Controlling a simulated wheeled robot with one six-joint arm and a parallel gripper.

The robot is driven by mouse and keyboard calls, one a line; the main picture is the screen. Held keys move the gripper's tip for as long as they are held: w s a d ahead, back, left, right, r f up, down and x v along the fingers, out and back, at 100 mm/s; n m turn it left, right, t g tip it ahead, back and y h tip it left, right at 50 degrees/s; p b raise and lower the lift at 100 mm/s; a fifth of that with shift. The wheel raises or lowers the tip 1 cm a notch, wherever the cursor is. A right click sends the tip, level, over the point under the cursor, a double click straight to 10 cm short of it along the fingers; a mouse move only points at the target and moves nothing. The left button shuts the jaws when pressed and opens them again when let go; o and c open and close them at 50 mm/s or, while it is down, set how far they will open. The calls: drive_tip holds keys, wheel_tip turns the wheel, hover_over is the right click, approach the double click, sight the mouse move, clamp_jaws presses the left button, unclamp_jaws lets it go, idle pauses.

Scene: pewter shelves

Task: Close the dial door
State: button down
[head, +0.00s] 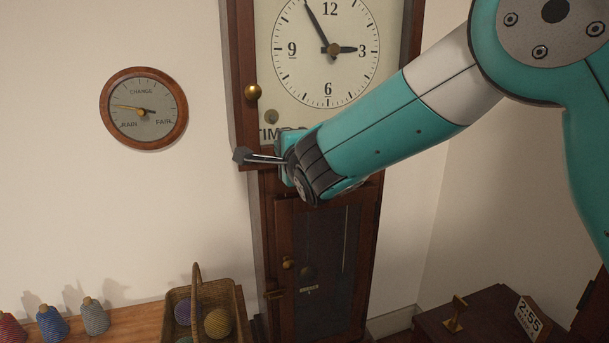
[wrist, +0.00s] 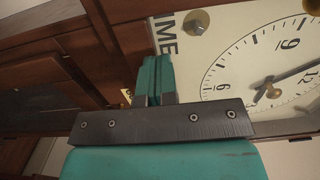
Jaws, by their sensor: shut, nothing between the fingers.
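The tall dark wood clock stands in the middle of the head view. Its dial door (head: 243,60) has a wooden frame around the white dial (head: 325,85) and a brass knob (head: 253,92) on its left side. I cannot tell clearly how far the door stands from the case. My gripper (head: 242,155) is shut and empty at the frame's lower left corner, below the knob; whether it touches the wood is unclear. My arm hides the dial's lower right part. In the wrist view the shut fingers (wrist: 155,75) point at dark wood beside the dial (wrist: 265,75).
Below is the clock's pendulum door (head: 320,270) with its own small knob (head: 288,264). A round barometer (head: 144,108) hangs on the wall at left. A wicker basket (head: 197,285) of yarn and several spools sit at lower left. A dark cabinet (head: 480,315) stands at lower right.

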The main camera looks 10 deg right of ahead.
drive_tip(key=s+d+f+n+g, duration=0.3)
drive_tip(key=s+n, duration=0.4)
drive_tip(key=s, duration=0.6)
drive_tip(key=s+d+f+n+g+b, duration=0.1)
drive_tip(key=s+d+f+n+g, duration=0.3)
drive_tip(key=s, duration=0.9)
drive_tip(key=s+d+f+n+g+b, duration=0.1)
drive_tip(key=s+d+f+n+g, duration=0.3)
drive_tip(key=s+n+g, duration=0.6)
drive_tip(key=s+f+n, duration=0.1)
drive_tip(key=s, duration=0.2)
drive_tip(key=shift+s+d+f, duration=0.15)
drive_tip(key=shift+s+d, duration=0.05)
drive_tip(key=shift+s, duration=0.15)
